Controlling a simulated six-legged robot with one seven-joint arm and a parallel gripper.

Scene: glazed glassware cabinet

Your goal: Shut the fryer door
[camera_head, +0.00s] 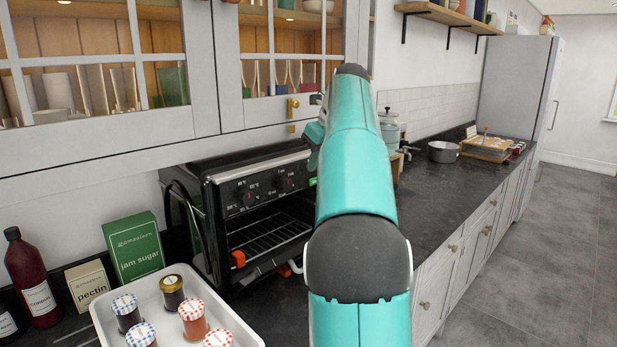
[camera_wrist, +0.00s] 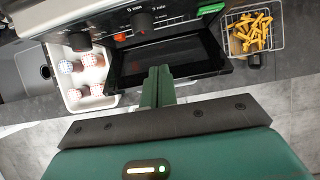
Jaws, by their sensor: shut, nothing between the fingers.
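The fryer (camera_head: 245,190) is a black and silver box on the counter with knobs on its front panel. Its front stands open in the head view, showing a wire rack inside. In the wrist view the fryer's door (camera_wrist: 190,62) shows as a dark panel below the knobs, apparently folded down; its exact angle is unclear. My gripper (camera_wrist: 158,74) is shut and empty, with its green fingertips over the outer edge of the door; I cannot tell whether they touch. In the head view my arm hides the gripper and the fryer's right side.
A white tray (camera_head: 256,341) of lidded jars stands in front of the fryer, left of my arm. A jam sugar box (camera_head: 135,250) and a red bottle (camera_head: 32,278) stand behind it. A basket of fries (camera_wrist: 250,32) is right of the fryer. A glazed cabinet (camera_head: 100,125) hangs above.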

